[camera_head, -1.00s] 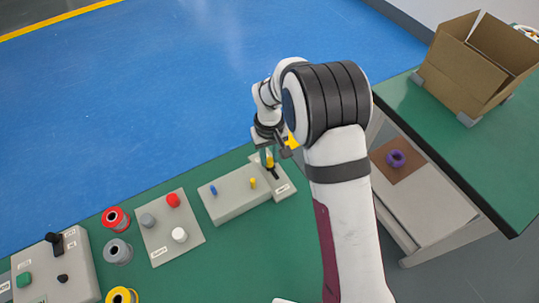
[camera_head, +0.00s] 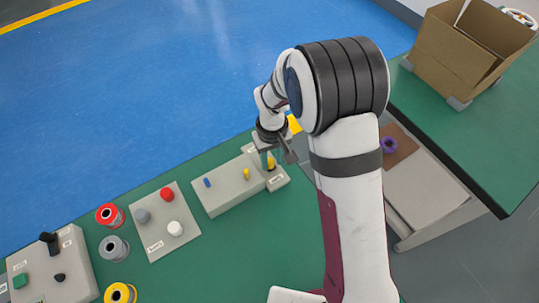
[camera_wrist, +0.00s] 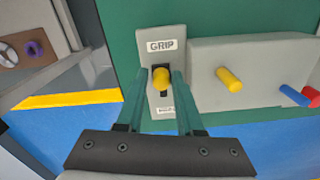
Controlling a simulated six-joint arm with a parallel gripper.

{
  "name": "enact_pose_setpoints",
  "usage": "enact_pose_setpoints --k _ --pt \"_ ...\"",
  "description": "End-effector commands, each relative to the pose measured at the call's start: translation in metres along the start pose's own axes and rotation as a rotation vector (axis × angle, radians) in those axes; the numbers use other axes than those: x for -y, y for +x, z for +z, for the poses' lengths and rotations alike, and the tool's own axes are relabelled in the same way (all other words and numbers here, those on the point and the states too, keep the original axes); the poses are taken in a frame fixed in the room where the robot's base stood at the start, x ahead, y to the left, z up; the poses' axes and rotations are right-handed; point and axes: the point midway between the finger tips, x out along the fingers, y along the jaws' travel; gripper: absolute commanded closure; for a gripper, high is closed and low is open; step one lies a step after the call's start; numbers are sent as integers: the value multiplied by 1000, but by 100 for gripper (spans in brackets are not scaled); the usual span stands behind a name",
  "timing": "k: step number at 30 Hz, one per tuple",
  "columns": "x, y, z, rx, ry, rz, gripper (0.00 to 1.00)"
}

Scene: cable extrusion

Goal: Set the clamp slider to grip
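The clamp slider's yellow knob (camera_wrist: 161,78) stands in a dark slot on a grey plate (camera_wrist: 165,30). In the wrist view it is at the upper part of the slot, near the GRIP label (camera_wrist: 161,46); dark slot shows below it. A second label at the plate's lower end is partly hidden. In the head view my gripper (camera_head: 268,160) points down over the plate, and the knob is partly hidden.
A grey block (camera_head: 225,190) with a yellow peg (camera_head: 246,174) and a blue peg (camera_head: 207,182) stands right beside the slider plate. Several spools and a button panel (camera_head: 160,225) lie further left on the green table. A cardboard box (camera_head: 465,55) sits at the upper right.

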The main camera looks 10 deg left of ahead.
Motion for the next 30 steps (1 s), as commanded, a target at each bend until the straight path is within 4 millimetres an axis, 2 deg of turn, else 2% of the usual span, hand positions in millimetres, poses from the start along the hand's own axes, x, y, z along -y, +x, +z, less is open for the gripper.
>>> enact_pose_setpoints --k 8,11,14,21,24,27,30 --pt "1 -1 -1 -4 -1 -1 59" --pt "1 -10 -2 -6 0 -1 59" --pt "1 -31 -2 -8 0 -1 59" --pt "0 -108 -2 -9 0 0 59" --pt "0 -133 -2 -7 0 0 59" --pt "0 -149 -1 -5 -1 0 59" --pt "0 -157 -1 -4 0 0 59"
